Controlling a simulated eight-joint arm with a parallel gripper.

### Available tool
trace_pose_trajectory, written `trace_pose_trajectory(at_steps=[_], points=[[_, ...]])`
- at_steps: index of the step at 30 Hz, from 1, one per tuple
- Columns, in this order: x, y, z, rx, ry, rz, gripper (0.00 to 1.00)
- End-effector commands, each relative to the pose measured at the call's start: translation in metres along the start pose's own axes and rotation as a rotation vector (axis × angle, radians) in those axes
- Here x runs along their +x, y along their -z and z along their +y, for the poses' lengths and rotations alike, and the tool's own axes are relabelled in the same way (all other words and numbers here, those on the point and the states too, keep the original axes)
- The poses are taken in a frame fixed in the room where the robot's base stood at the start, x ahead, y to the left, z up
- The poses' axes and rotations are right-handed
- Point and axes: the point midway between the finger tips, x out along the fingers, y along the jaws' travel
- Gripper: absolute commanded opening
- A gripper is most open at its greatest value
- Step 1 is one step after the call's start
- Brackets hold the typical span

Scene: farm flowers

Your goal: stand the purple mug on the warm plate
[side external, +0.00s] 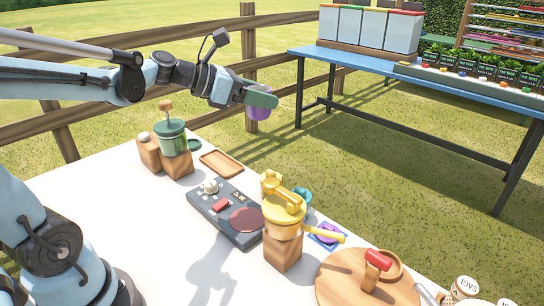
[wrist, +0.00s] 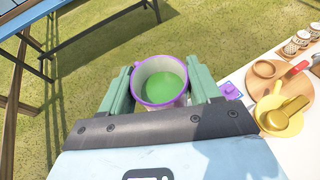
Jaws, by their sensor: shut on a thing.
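The purple mug (side external: 258,110) is in my gripper (side external: 262,97), held high in the air beyond the far edge of the white table. In the wrist view the mug (wrist: 160,80) stands between the two green fingers, with a white body, purple rim and green inside. The fingers are shut on its sides. The warm plate (side external: 247,220) is a reddish round disc on a dark panel (side external: 214,206) with a red block and a pale knob. Nothing stands on the disc. The mug is well above and away from it. The warm plate does not show in the wrist view.
A yellow pot (side external: 284,207) on a wooden block stands just right of the warm plate. A green jar (side external: 172,138) on a block and a wooden tray (side external: 221,163) lie behind the panel. A round board (side external: 340,285) is at front right. A blue table (side external: 440,95) stands beyond.

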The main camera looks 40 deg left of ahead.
Motion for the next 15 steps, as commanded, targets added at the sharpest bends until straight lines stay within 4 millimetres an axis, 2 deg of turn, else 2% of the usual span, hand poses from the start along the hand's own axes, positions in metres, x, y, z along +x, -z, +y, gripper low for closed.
trace_pose_trajectory(at_steps=[1,6,15], points=[[-0.005,-0.006,-0.009,-0.005,-0.010,-0.001,0.26],[-0.022,-0.019,-0.028,-0.021,-0.052,0.001,0.26],[-0.040,-0.029,-0.047,-0.040,-0.095,0.002,0.26]])
